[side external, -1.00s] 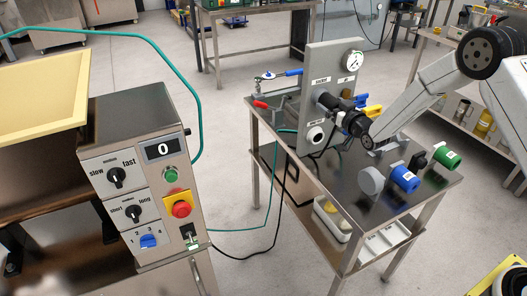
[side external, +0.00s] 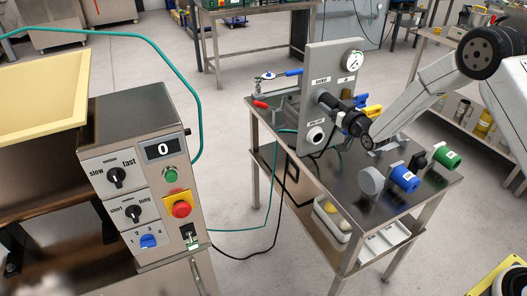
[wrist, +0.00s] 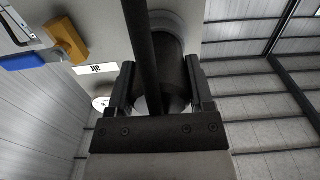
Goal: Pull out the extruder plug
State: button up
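The extruder plug is a dark round body (wrist: 172,75) seated in the upper socket of the grey upright panel (side external: 314,60). Its black barrel also shows in the side view (side external: 328,101), standing out from the panel. My gripper (side external: 348,116) is at the plug's outer end. In the wrist view the two fingers of my gripper (wrist: 160,90) lie along both sides of the plug, with no clear gap. A dark bar crosses in front and hides part of the plug. The contact faces are hidden.
The panel stands on a steel table (side external: 350,185). A white round socket (side external: 316,134) is below the plug. Yellow (side external: 373,111) and blue connectors are behind my gripper. Grey (side external: 371,181), blue (side external: 404,178), black and green (side external: 447,158) cylinders stand at the table's right side.

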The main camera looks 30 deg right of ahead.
jog(key=shift+w+r, duration=0.15)
jog(key=shift+r, duration=0.05)
jog(key=c, duration=0.7)
jog(key=o, duration=0.8)
grip_shut()
jog(key=shift+s+f, duration=0.1)
jog(key=shift+s, duration=0.55)
jog(key=shift+s, duration=1.1)
jog(key=shift+s, duration=0.2)
jog(key=s, duration=0.6)
